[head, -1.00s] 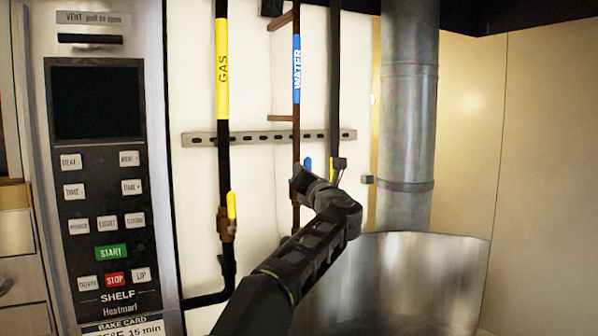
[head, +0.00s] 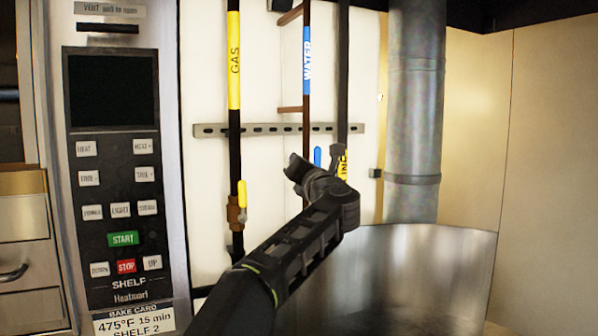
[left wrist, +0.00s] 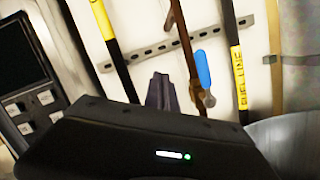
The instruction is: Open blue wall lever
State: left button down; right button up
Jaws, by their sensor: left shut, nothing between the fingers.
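The blue lever (head: 318,156) sits on the copper water pipe (head: 306,112) and stands roughly upright. In the left wrist view the blue lever (left wrist: 203,70) shows fully, to the right of my fingers, tilted in the picture. My left gripper (head: 294,166) is just left of the lever in the head view and partly covers the pipe below it. In the left wrist view my left gripper (left wrist: 163,92) is shut and empty, with a visible gap between it and the lever. My right gripper is not in view.
A black gas pipe (head: 235,130) with a yellow lever (head: 242,195) runs left of the water pipe. A black fuel line (left wrist: 232,45) runs to the right. A slotted rail (head: 270,129) crosses behind. An oven panel (head: 120,180) is left; a metal kettle (head: 425,270) is lower right.

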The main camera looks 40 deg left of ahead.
pick_arm(q)
jog(key=r+b+v, duration=0.1)
jog(key=b+v, duration=0.1)
jog(key=v, duration=0.4)
jog(key=shift+s, duration=0.15)
dwell(0.3)
